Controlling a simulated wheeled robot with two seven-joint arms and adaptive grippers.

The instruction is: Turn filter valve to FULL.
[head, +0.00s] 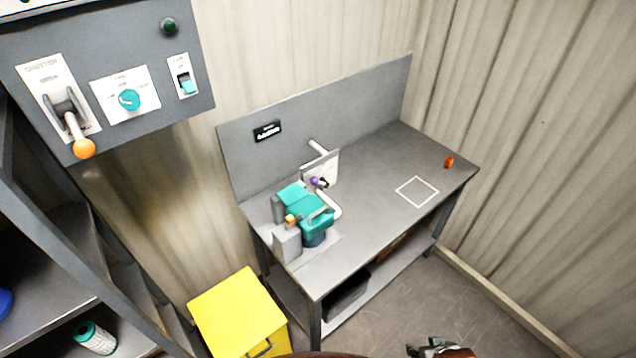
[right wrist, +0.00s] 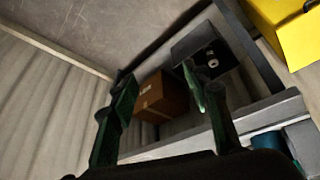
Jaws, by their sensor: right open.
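A small purple valve handle (head: 316,181) with a dark end sits in front of a white plate (head: 325,165) on the bench. I take it for the filter valve; its labels and setting are too small to read. A teal filter unit (head: 308,208) stands beside it, with a small orange part on its front. My right gripper (head: 440,348) is at the bottom edge of the head view, well away from the valve. In the right wrist view the right gripper (right wrist: 156,75) is open and empty, with its fingers apart. My left gripper is not in view.
The grey bench (head: 380,165) has a white square outline and an orange item (head: 449,162). A yellow bin (head: 240,312) stands left of it. A control panel (head: 110,40) hangs at upper left. A cardboard box (right wrist: 162,97) and a black bin (right wrist: 203,50) sit under the bench.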

